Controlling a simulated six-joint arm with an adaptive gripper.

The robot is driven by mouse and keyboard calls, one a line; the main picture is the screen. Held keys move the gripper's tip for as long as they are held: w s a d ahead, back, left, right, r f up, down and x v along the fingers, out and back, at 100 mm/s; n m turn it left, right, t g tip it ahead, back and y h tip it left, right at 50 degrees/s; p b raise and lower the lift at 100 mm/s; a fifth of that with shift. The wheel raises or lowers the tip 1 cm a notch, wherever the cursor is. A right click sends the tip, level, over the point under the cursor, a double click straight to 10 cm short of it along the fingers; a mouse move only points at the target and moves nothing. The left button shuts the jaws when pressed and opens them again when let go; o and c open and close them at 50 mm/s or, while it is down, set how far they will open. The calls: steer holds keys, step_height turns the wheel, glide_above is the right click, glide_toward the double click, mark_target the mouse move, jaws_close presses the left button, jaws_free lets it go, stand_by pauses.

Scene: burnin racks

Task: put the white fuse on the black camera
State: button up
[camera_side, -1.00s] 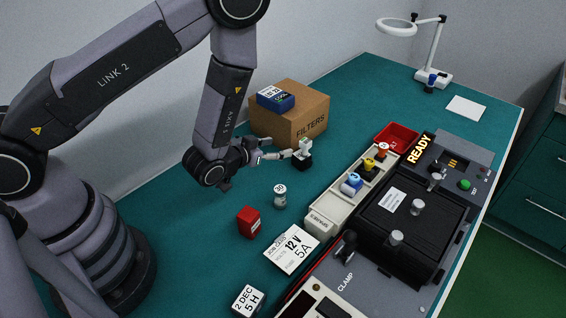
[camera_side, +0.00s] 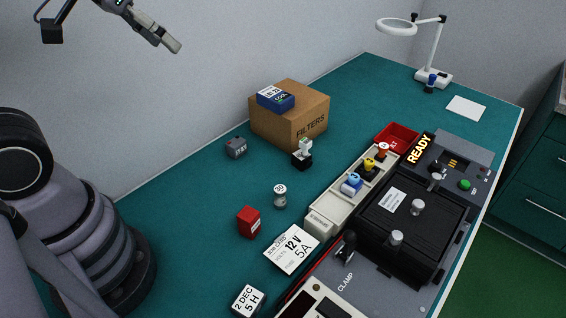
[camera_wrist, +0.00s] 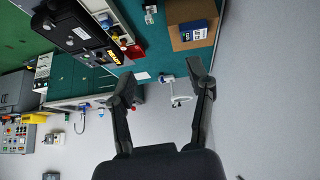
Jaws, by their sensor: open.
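The white fuse (camera_side: 305,146) sits on top of the small black camera (camera_side: 302,161), in front of the cardboard box on the teal bench. The two touch, and the fuse looks upright. In the wrist view the white fuse (camera_wrist: 150,9) shows small at the top edge. My gripper (camera_side: 172,45) is raised high at the upper left of the side view, far from the fuse and camera. In the wrist view my gripper (camera_wrist: 163,80) has its two fingers spread apart with nothing between them.
A cardboard filters box (camera_side: 285,118) bears a blue box (camera_side: 275,98). A grey block (camera_side: 236,147), a red block (camera_side: 249,221) and a small grey cylinder (camera_side: 280,197) stand on the bench. A parts tray (camera_side: 320,222) and black test fixture (camera_side: 405,225) lie to the right.

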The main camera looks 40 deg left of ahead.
steer(key=s+a+r+g, duration=0.1)
steer(key=s+a, duration=0.1)
steer(key=s, duration=0.7)
steer(key=shift+s+r+y, duration=0.15)
steer(key=shift+r+y, duration=0.2)
steer(key=shift+y, duration=0.05)
